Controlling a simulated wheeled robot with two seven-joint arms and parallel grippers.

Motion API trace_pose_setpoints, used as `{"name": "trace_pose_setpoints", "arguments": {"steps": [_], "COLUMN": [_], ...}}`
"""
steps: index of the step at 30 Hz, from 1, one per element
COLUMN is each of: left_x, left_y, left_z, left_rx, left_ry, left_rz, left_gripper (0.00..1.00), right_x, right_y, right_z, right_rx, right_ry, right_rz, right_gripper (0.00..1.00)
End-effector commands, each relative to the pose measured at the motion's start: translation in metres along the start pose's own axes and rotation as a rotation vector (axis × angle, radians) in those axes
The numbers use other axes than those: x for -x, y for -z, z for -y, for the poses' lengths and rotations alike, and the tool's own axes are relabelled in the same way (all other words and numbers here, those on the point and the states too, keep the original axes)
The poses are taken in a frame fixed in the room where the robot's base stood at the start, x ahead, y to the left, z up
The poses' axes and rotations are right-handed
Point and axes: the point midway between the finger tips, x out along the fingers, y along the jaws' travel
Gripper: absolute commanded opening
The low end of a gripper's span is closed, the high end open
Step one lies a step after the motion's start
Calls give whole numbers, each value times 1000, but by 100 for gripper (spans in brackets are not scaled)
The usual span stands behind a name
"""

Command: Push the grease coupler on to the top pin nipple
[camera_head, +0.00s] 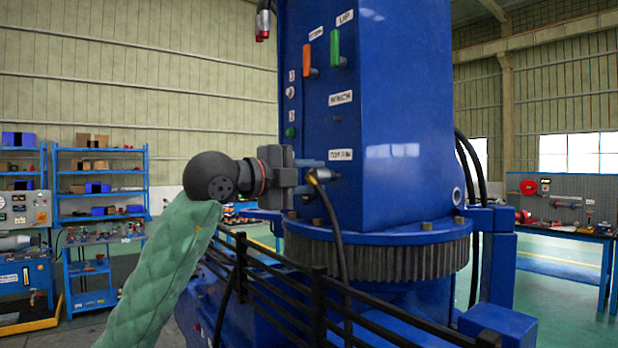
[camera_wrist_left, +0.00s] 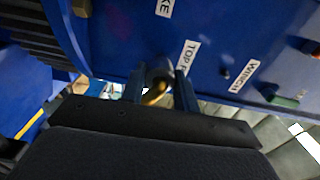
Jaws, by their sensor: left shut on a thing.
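The grease coupler (camera_head: 324,176) is a small metal fitting with a brass-coloured part, and a black hose (camera_head: 341,240) hangs from it. My left gripper (camera_head: 318,176) is shut on it, close to the blue column face just below the TOP PIN label (camera_head: 341,155). In the left wrist view the coupler (camera_wrist_left: 157,82) sits between the two blue fingers, near the blue face and beside the partly covered TOP PIN label (camera_wrist_left: 188,56). The top pin nipple is hidden, so I cannot tell whether the coupler touches it. My right gripper is not in view.
The blue column (camera_head: 400,130) carries an orange lever (camera_head: 308,60), a green lever (camera_head: 335,48) and a WINCH label (camera_head: 341,98) with a small fitting below. A toothed ring (camera_head: 390,258) and black railing (camera_head: 300,295) lie below my arm. Shelves (camera_head: 103,175) stand at left.

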Motion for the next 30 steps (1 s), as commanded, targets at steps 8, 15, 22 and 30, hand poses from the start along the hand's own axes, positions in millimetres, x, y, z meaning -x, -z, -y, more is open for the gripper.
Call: {"name": "trace_pose_setpoints", "arguments": {"steps": [8,15,22,30], "left_x": [-5,-9,-12,-12], "left_y": [0,0,0,0], "left_z": [0,0,0,0], "left_rx": [0,-1,-1,0], "left_ry": [1,1,1,0], "left_rz": [0,0,0,0], "left_gripper": [5,5,42,56], "right_x": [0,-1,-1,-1], "right_y": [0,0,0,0], "right_z": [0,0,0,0], "right_rx": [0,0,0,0], "right_ry": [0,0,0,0], "right_rz": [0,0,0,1], "right_gripper": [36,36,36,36]}}
